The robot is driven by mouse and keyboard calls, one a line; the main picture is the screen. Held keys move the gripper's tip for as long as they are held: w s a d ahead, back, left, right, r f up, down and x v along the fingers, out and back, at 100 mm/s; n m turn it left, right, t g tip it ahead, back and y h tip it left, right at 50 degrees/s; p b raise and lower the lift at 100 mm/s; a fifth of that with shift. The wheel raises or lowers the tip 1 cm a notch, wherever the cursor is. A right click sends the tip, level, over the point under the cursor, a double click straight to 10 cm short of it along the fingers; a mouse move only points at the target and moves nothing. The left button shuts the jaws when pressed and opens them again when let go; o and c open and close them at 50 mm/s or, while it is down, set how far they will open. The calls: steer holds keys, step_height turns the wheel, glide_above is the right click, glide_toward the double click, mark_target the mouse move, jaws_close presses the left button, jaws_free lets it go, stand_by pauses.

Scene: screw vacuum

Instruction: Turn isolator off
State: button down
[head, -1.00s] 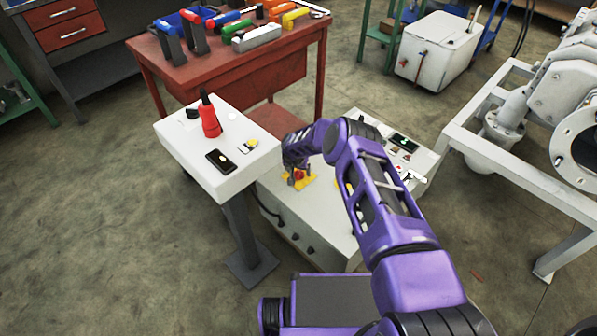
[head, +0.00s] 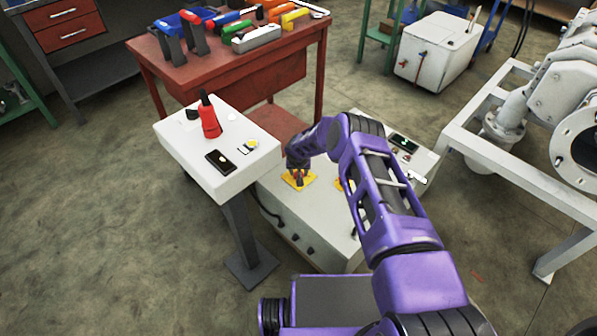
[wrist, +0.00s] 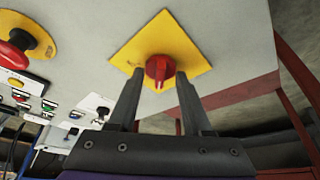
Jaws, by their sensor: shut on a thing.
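The isolator is a red rotary knob (wrist: 158,72) on a square yellow plate (wrist: 195,45), fixed to the light-grey control box (head: 330,215). In the head view the yellow plate (head: 300,181) shows below my gripper (head: 298,172), and the knob is mostly hidden. In the wrist view my gripper (wrist: 159,84) has one dark finger on each side of the knob and is shut on it.
A red button (wrist: 14,47) on a round yellow plate sits beside the isolator. A white stand (head: 215,175) holding a red tool (head: 209,118) and a black device (head: 219,160) is close on the left. A red tool table (head: 240,85) stands behind.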

stand_by(0.4)
steer(key=shift+c, duration=1.7)
jaws_free()
steer(key=p+v, duration=0.3)
steer(key=v, duration=1.4)
steer(key=shift+s+r, duration=0.15)
